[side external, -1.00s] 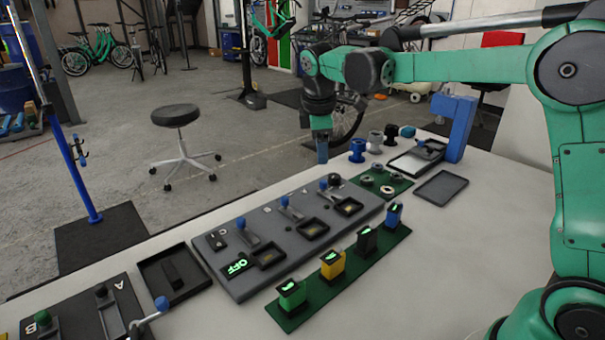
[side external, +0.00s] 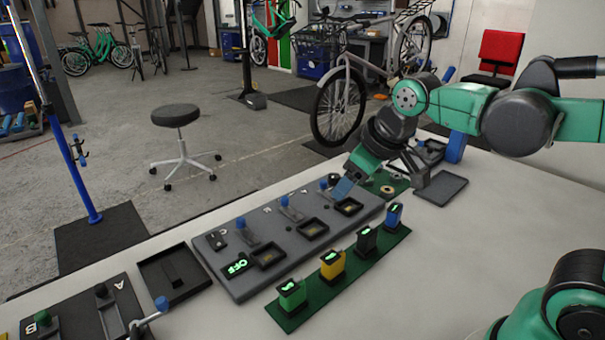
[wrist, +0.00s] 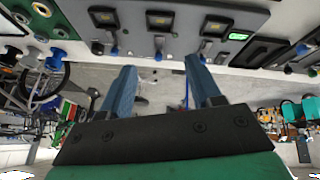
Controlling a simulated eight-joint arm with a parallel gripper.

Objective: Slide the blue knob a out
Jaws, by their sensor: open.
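The grey panel (side external: 232,285) carries a row of sliders with blue knobs; its letters are too small to read surely. The slider knob at the panel's far end (side external: 323,184), likely knob a, stands upright in its slot. The middle blue knob (side external: 284,201) and the near blue knob (side external: 240,223) stand in the same row. My gripper (side external: 343,188) is tilted over the far end of the panel, close to the far knob. In the wrist view my gripper (wrist: 161,63) is open and empty, its blue fingers apart, with the middle knob (wrist: 158,55) showing beyond the gap.
A green strip (side external: 318,292) with several lit coloured blocks lies in front of the panel. A dark tray (side external: 152,262) and another lever panel (side external: 75,318) lie to the left.

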